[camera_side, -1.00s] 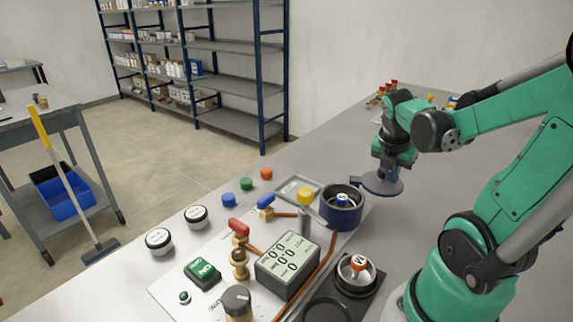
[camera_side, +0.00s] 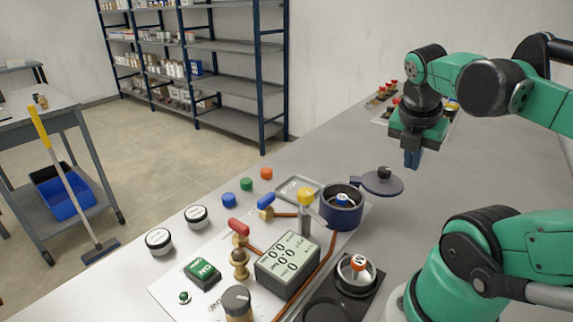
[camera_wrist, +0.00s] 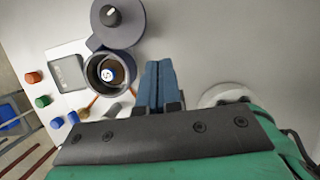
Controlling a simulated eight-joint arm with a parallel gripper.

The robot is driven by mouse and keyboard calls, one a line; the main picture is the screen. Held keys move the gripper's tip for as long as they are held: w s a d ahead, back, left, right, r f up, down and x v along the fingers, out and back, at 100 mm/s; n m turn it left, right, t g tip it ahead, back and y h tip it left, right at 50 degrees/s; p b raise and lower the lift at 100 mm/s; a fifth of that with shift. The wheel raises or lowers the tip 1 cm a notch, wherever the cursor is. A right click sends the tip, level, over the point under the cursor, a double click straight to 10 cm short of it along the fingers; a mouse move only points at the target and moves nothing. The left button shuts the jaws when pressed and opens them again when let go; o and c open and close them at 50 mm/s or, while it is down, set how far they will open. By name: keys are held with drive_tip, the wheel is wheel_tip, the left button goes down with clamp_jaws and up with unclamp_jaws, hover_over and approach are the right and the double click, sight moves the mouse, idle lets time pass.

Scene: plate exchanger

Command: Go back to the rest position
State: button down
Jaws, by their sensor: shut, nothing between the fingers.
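My gripper (camera_side: 412,158) hangs in the air over the bench, to the right of and above the round dark pot (camera_side: 342,208). Its blue fingers are together with nothing between them; they also show in the wrist view (camera_wrist: 157,85). The pot's round lid (camera_side: 383,183), with a black knob, sits swung out beside the pot, so the pot stands open. A blue and white capped item (camera_side: 342,199) is inside the pot. My gripper is apart from the lid and touches nothing.
A control panel holds a meter box (camera_side: 287,265), a red-handled valve (camera_side: 239,228), a blue-handled valve (camera_side: 265,202) and a green switch (camera_side: 203,273). A black stand (camera_side: 350,285) holds an orange and white capped item. The bench (camera_side: 420,215) is clear right of the lid.

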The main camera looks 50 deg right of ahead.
drive_tip(key=w+a+f+m+t+y, duration=0.3)
drive_tip(key=w+a+m+t, duration=0.4)
drive_tip(key=w+a+m, duration=0.7)
drive_tip(key=a+m+y, duration=0.1)
drive_tip(key=m, duration=0.2)
drive_tip(key=shift+a+m, duration=0.25)
drive_tip(key=shift+m, duration=0.05)
